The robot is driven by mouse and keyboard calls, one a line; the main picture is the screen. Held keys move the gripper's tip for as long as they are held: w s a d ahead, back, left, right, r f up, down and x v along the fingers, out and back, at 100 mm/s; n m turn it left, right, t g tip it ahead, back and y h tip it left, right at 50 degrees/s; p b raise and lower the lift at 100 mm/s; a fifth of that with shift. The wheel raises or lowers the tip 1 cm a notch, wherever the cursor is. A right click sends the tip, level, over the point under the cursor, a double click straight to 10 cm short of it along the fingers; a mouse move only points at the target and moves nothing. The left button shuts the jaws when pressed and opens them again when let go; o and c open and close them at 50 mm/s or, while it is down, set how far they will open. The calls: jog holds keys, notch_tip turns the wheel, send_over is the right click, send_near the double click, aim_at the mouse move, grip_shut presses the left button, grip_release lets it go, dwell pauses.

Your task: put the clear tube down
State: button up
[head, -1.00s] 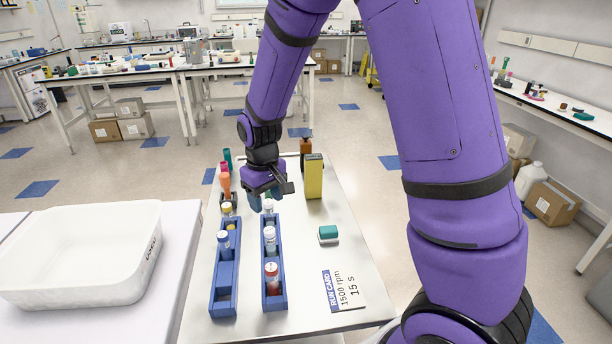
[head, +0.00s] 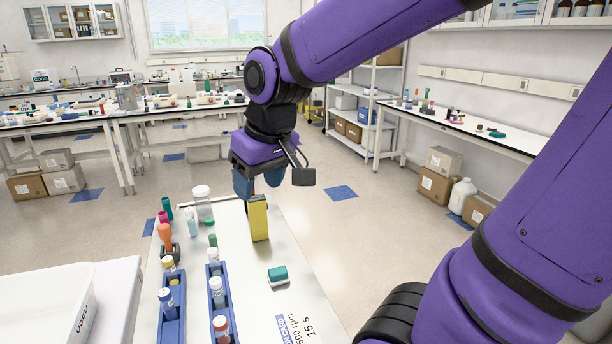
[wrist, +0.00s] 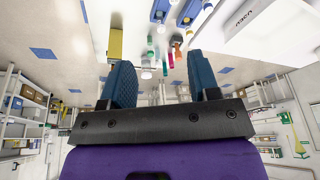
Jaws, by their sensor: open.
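The left blue rack (head: 181,312) holds a blue-banded white-capped tube (head: 166,298) and a yellow-capped one (head: 168,264). I cannot tell for certain which is the task's clear tube.
A yellow block (head: 259,218) stands just below my gripper. A clear jar (head: 203,207) and several coloured tubes stand at the back left. A green-and-white eraser-like block (head: 278,275) and a run card (head: 296,328) lie at right. A white tub (head: 45,305) is at left.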

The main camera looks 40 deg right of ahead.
jog(key=s+d+r+m+t, duration=0.1)
jog(key=s+r, duration=0.2)
jog(key=s, duration=0.7)
jog(key=shift+d+r+t+h, duration=0.25)
jog(key=shift+d+t+h, duration=0.05)
jog(key=shift+c, duration=0.5)
jog(key=shift+c, duration=0.8)
jog(key=shift+s+a, duration=0.1)
jog(key=shift+a, duration=0.05)
